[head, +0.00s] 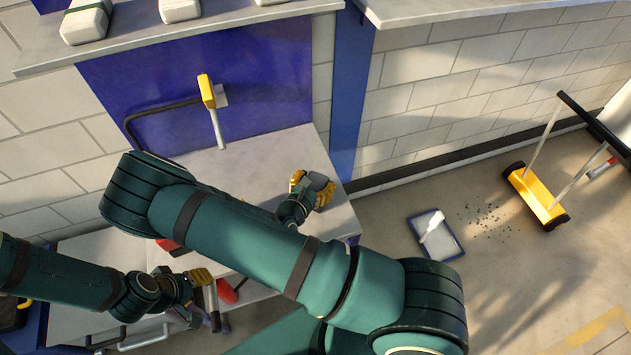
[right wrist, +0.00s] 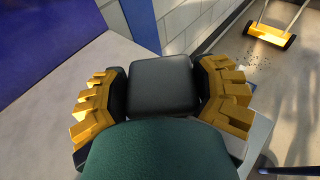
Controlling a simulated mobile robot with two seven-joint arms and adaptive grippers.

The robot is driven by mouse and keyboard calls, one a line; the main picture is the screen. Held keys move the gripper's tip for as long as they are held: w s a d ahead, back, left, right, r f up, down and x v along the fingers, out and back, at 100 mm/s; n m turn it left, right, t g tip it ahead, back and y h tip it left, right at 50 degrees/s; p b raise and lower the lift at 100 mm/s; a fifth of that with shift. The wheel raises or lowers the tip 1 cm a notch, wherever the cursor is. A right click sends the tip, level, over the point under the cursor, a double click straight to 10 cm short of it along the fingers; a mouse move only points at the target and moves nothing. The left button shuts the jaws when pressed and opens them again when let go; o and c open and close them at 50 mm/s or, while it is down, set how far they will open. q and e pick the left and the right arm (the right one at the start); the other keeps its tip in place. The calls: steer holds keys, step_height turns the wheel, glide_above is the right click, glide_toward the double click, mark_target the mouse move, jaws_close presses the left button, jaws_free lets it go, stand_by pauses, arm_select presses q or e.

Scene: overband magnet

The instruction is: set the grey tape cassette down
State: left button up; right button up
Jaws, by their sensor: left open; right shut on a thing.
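The grey tape cassette (head: 318,183) is a small dark grey block with rounded corners. My right gripper (head: 312,189) is shut on it, near the right edge of the pale bench top (head: 245,165). In the right wrist view the cassette (right wrist: 162,85) sits between the yellow fingers, one on each side. Its underside is hidden, and I cannot tell whether it touches the bench. My left gripper (head: 203,282) is open at the lower left, near a red object (head: 227,291), with no thing visible in it.
A yellow-handled lever (head: 208,92) stands behind the bench before a blue panel (head: 265,80). A shelf above holds pale blocks (head: 84,22). On the floor at right are a blue-rimmed tray (head: 457,252), dark scattered bits and a yellow wheeled sweeper (head: 537,197). The bench middle is clear.

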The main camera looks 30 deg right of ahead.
steer(key=shift+f, duration=0.15)
steer(key=o, duration=1.3)
